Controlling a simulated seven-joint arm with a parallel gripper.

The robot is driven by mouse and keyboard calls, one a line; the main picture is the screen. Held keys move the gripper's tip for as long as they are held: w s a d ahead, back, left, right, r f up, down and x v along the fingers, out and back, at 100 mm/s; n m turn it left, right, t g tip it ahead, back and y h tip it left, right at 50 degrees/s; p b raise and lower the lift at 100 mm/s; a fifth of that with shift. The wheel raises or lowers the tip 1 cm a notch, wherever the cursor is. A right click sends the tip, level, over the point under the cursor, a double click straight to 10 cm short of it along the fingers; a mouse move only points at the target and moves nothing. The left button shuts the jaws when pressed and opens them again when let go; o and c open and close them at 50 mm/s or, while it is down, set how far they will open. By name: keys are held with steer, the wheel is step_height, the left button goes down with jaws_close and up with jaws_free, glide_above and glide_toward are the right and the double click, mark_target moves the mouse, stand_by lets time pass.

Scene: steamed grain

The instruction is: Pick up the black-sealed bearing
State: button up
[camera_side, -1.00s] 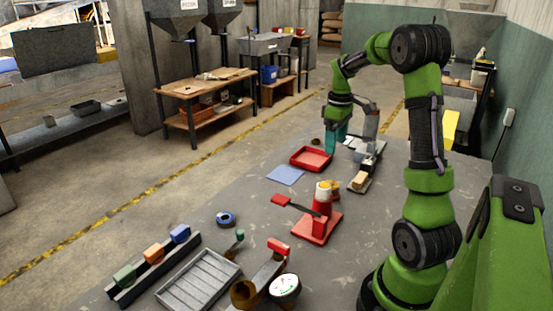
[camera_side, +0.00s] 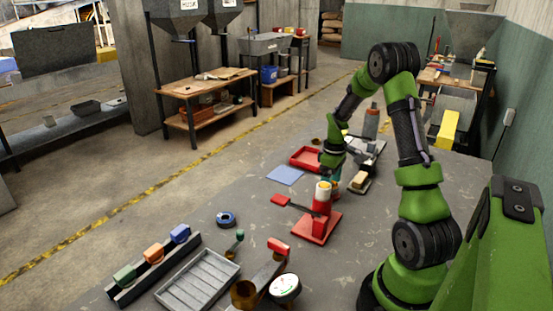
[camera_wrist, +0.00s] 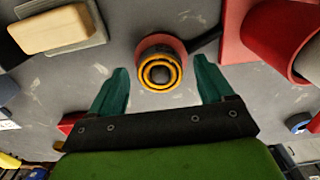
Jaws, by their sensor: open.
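A round part with yellow-orange rings and a black band between them (camera_wrist: 159,72) fits the black-sealed bearing. It shows in the upper middle of the wrist view, on a reddish round seat. In the side view I cannot clearly make it out near my gripper. My gripper (camera_wrist: 163,70) has its two teal fingers apart, one on each side of the part in the wrist view, with visible space between. Nothing is held. In the side view, my gripper (camera_side: 332,184) hangs just behind the red lever tool (camera_side: 318,226).
A wooden block (camera_wrist: 53,31) lies on a grey pad at upper left. A large red cylinder (camera_wrist: 283,38) stands close on the right. A red tray (camera_side: 305,158), a blue sheet (camera_side: 285,176) and a blue ring (camera_side: 226,219) lie on the table. A slatted tray (camera_side: 198,280) is nearer.

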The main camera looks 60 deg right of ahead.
steer(key=shift+f, duration=0.15)
steer(key=shift+c, duration=0.2)
steer(key=c, duration=1.3)
steer(key=shift+r, duration=0.55)
steer(key=r, duration=0.2)
steer(key=shift+s+a+r, duration=0.35)
steer(key=shift+r, duration=0.05)
steer(key=s+a, duration=0.7)
steer(key=s+a+r, duration=0.1)
steer(key=s+a, duration=0.2)
steer(key=shift+s+a+r, duration=0.1)
steer(key=shift+s+a, duration=0.1)
steer(key=shift+a, duration=0.2)
